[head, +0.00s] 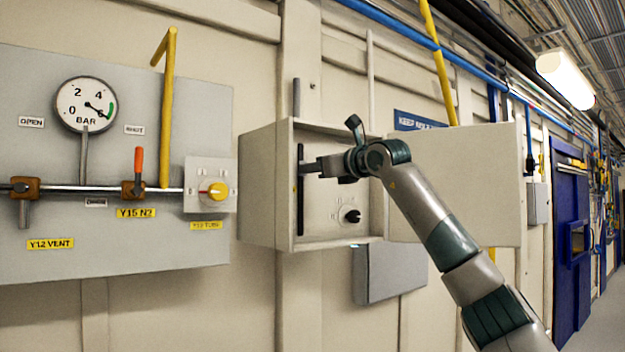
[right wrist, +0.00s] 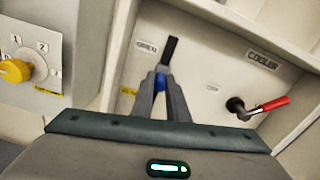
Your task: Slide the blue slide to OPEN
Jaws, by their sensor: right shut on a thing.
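The blue slide (right wrist: 160,83) shows as a small blue patch between my right fingertips in the right wrist view. My right gripper (right wrist: 161,80) is shut on it, and the fingers hide most of it. Its black track (right wrist: 171,50) runs on past the fingertips, with a label reading OPEN (right wrist: 147,46) beside that end. In the head view my right gripper (head: 308,168) reaches into the open wall box against the upright black track (head: 300,215). The slide itself cannot be made out there. My left gripper is not in view.
The box (head: 262,190) has its door (head: 465,185) swung open to the right. Inside, a black knob (head: 350,215) sits right of the track; its red handle (right wrist: 270,105) shows in the wrist view. Left is a valve panel with a yellow knob (head: 215,193) and gauge (head: 86,104).

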